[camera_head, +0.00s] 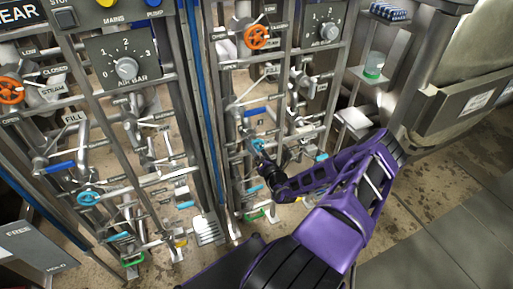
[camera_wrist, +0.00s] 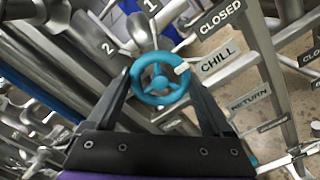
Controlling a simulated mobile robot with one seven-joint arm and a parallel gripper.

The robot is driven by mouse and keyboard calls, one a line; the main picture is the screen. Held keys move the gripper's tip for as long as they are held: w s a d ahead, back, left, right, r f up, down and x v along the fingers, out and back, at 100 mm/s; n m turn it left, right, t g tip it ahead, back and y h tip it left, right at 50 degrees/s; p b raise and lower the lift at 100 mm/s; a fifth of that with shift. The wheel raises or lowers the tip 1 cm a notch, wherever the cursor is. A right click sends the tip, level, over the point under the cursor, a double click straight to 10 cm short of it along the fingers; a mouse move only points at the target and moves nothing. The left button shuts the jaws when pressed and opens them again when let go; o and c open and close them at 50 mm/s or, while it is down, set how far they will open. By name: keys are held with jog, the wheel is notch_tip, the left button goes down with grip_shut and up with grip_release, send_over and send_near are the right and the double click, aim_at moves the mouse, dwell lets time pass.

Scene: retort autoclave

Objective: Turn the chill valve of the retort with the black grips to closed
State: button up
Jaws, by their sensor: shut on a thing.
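The chill valve is a teal three-spoked handwheel (camera_wrist: 160,83) in the middle of the wrist view, beside a grey CHILL plate (camera_wrist: 216,62). A small white mark on its rim points toward that plate. A CLOSED plate (camera_wrist: 220,17) is further up and right. My gripper (camera_wrist: 162,88) is shut on the wheel, with one dark finger on each side of its rim. In the head view, my gripper (camera_head: 263,160) reaches into the right-hand pipe rack, and a bit of the teal wheel (camera_head: 257,144) shows at its tip. Black grips cannot be made out clearly.
The left rack has another teal wheel (camera_head: 88,198) and an orange wheel (camera_head: 10,90). Another orange wheel (camera_head: 256,37) is above my gripper. A blue lever (camera_head: 257,111) and metal uprights stand close around it. Open floor (camera_head: 450,195) is at right.

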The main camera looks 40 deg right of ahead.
jog(key=shift+f, duration=0.1)
jog(key=o, duration=1.1)
jog(key=shift+o, duration=0.2)
jog(key=shift+s, duration=0.15)
jog(key=v, duration=1.7)
jog(key=shift+a+p, duration=0.15)
jog(key=shift+p, duration=0.25)
